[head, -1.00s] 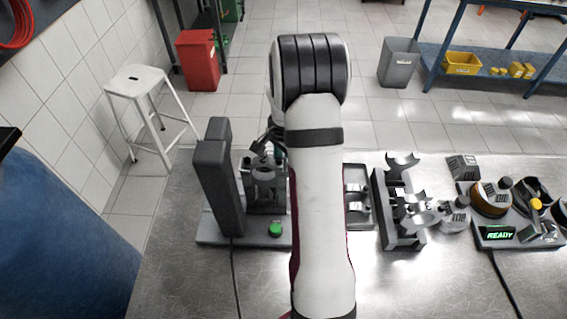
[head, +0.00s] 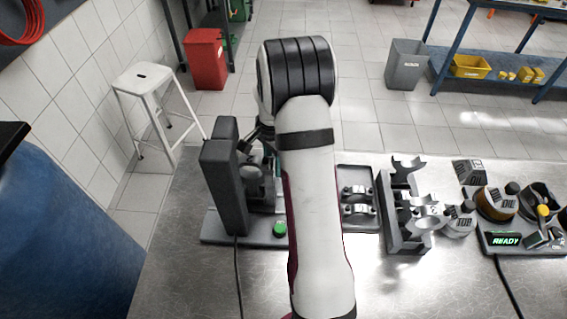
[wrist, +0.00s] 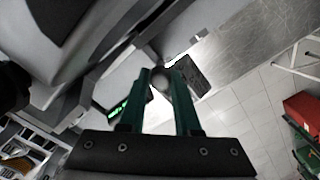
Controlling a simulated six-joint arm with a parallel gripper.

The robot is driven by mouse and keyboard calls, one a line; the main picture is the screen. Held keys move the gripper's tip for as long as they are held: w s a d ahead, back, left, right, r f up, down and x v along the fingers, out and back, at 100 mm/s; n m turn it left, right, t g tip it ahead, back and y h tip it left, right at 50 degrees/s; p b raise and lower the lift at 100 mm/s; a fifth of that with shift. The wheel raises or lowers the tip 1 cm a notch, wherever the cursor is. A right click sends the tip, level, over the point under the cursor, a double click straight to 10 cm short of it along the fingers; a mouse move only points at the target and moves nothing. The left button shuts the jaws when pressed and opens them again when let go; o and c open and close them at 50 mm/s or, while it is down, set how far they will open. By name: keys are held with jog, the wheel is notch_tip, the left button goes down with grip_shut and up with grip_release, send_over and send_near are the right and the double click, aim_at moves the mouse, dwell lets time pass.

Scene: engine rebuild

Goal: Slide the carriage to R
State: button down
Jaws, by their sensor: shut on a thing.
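The press-like station with a dark grey upright column (head: 224,185) stands left of my arm in the head view. My gripper shows in the wrist view (wrist: 163,80); its two teal fingers are shut on a small round grey knob (wrist: 161,76). In the head view a bit of teal finger shows beside the column, and my arm hides most of the station behind it. The knob appears to belong to the carriage, but the carriage body and any R mark cannot be made out.
A green button (head: 280,229) sits on the station base. To the right are a tray with bearing caps (head: 359,211), a grey stand with cradles (head: 404,240), labelled pots, and a unit with a lit READY display (head: 506,240).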

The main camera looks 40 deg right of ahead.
jog(key=shift+w+a, duration=0.1)
jog(key=c, duration=0.6)
grip_release()
